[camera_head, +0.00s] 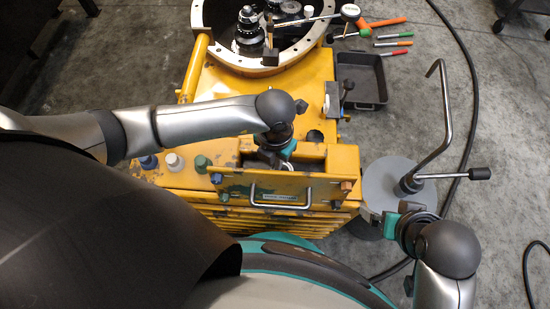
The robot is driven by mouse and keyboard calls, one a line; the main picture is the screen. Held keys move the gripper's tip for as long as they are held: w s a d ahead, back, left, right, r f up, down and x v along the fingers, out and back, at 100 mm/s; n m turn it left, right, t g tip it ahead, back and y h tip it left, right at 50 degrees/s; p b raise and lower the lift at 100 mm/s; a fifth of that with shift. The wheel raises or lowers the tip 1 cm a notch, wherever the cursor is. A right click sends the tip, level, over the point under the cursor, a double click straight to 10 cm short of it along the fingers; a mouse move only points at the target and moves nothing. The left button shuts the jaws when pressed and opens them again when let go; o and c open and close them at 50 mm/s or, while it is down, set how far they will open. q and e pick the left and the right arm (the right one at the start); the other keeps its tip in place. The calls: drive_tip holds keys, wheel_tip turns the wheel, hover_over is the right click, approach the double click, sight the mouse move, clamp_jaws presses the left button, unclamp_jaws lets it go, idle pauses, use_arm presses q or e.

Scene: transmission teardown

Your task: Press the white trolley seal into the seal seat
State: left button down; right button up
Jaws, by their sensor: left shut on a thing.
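A small white piece (174,162), which looks like the white seal, stands on the yellow trolley's (225,105) left side, between a dark blue piece (148,162) and a green one (200,163). My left gripper (270,160) points down at the trolley's open front box (335,160), right of the white piece and apart from it. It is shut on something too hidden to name. A dark round opening (315,136) behind the box may be the seal seat; I cannot be sure. My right gripper (372,216) is beside the box's right end, its jaws unclear.
A round metal housing (205,15) with gears stands at the back of the trolley. A black tray (362,78) and several coloured-handled tools (392,43) lie to its right. A grey round stand (385,180) with a bent metal bar (445,110) is at the right.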

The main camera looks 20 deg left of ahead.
use_arm(q)
drive_tip(key=shift+f, duration=0.1)
drive_tip(key=shift+f, duration=0.3)
drive_tip(key=c, duration=0.9)
unclamp_jaws()
drive_tip(key=shift+d, duration=0.1)
drive_tip(key=shift+o, duration=0.5)
drive_tip(key=o, duration=0.3)
drive_tip(key=shift+s, duration=0.15)
drive_tip(key=shift+o, duration=0.2)
